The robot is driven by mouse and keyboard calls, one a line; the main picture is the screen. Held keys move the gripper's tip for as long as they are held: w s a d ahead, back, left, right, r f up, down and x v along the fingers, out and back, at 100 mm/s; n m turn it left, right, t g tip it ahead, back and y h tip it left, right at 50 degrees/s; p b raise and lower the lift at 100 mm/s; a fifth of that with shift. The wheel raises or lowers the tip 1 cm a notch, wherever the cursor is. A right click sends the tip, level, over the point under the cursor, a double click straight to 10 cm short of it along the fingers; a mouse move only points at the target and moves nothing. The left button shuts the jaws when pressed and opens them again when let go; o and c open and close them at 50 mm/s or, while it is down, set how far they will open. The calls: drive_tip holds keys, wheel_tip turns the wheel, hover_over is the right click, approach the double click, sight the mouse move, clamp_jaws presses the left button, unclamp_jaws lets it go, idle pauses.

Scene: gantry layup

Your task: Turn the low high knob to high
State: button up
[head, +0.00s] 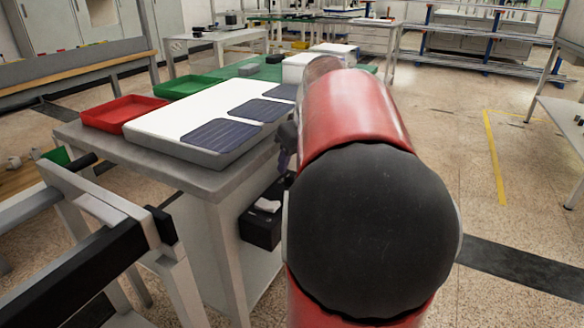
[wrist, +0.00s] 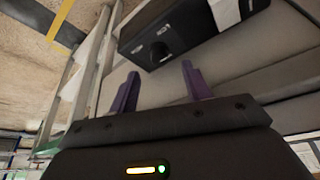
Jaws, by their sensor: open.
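A black box (wrist: 200,32) is mounted at the side of the workbench, and its front face bears a dark round knob (wrist: 160,51). No low or high marking can be read, and the knob's setting cannot be told. The box also shows in the head view (head: 258,231), low against the bench side, with its knob not made out. My gripper (wrist: 159,73) has two purple fingers, spread apart and empty. The knob appears between and beyond the fingertips, apart from them. In the head view my gripper (head: 285,155) is partly hidden behind my red arm.
The workbench (head: 190,176) carries a red tray (head: 122,112), a green tray (head: 190,86) and a white board (head: 165,122) with dark panels. A white item (head: 267,205) lies on the box. A grey frame (head: 125,220) stands at the left. Floor at the right is open.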

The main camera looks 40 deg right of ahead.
drive_tip(key=shift+v, duration=1.6)
drive_tip(key=w+f+n+y, duration=0.1)
drive_tip(key=f+n, duration=0.1)
drive_tip(key=n, duration=0.1)
drive_tip(key=w+f+n+g+y, duration=0.1)
drive_tip(key=f+n, duration=0.1)
drive_tip(key=n, duration=0.1)
drive_tip(key=w+f+n+y, duration=0.1)
drive_tip(key=f+n, duration=0.2)
drive_tip(key=shift+w+d+f, duration=0.1)
drive_tip(key=shift+d, duration=0.2)
drive_tip(key=shift+c, duration=0.3)
drive_tip(key=c, duration=0.9)
